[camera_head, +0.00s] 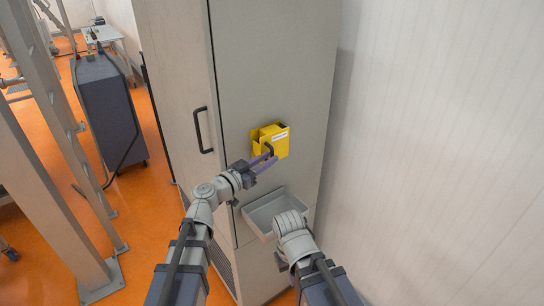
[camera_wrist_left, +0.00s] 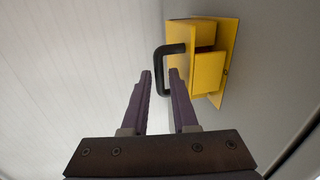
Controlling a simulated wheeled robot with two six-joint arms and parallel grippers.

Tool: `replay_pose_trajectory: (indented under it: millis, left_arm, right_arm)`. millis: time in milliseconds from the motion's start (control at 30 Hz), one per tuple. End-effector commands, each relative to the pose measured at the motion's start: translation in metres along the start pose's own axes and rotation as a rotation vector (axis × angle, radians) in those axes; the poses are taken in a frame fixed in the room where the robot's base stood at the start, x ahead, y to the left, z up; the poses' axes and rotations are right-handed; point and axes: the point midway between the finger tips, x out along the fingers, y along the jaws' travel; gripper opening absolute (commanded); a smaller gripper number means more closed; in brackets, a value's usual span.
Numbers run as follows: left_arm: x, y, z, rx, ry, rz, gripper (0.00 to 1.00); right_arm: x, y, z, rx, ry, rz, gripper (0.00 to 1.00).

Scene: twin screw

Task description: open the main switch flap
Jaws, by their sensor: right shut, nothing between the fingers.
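The main switch flap is a yellow box-like cover (camera_head: 270,139) on the grey cabinet door, with a black loop handle (camera_head: 269,149) on it. In the left wrist view the yellow flap (camera_wrist_left: 205,60) stands out from its yellow plate, and the black handle (camera_wrist_left: 161,70) faces the fingers. My left gripper (camera_head: 266,163) is at the handle. Its purple fingers (camera_wrist_left: 160,72) are apart, and the upright bar of the handle shows between their tips. Whether a finger touches the handle, I cannot tell. My right arm is low in the head view; its fingers are hidden.
A grey tray (camera_head: 256,217) sticks out from the cabinet below the flap, close to both arms. A cabinet door with a black handle (camera_head: 202,131) is to the left. A white wall (camera_head: 440,150) stands on the right. Orange floor and a dark cart (camera_head: 108,108) lie farther left.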

Motion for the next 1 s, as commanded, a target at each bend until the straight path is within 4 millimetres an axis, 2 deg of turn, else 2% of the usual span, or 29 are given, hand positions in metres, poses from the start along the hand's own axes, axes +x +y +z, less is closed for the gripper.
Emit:
replay_pose_trajectory:
  millis: [33, 200, 533, 567, 800, 1000]
  left_arm:
    - [0.009, -0.001, 0.000, 0.000, 0.000, 0.002, 0.27]
    - [0.021, 0.000, 0.000, 0.000, 0.000, 0.001, 0.27]
    - [0.024, 0.000, 0.000, 0.000, 0.000, 0.000, 0.27]
    - [0.024, 0.000, 0.000, 0.000, 0.000, 0.000, 0.26]
    - [0.024, 0.000, 0.000, 0.000, 0.000, 0.000, 0.00]
    - [0.024, 0.000, 0.000, 0.000, -0.001, 0.000, 0.00]
  right_arm:
    - [0.000, 0.000, 0.000, 0.000, 0.000, 0.000, 0.00]
    - [0.000, 0.000, 0.000, 0.000, 0.000, 0.000, 0.00]
    - [0.000, 0.000, 0.000, 0.000, 0.000, 0.000, 0.00]
    - [0.000, 0.000, 0.000, 0.000, 0.000, 0.000, 0.00]
    - [0.000, 0.000, 0.000, 0.000, 0.000, 0.000, 0.00]
    - [0.000, 0.000, 0.000, 0.000, 0.000, 0.000, 0.00]
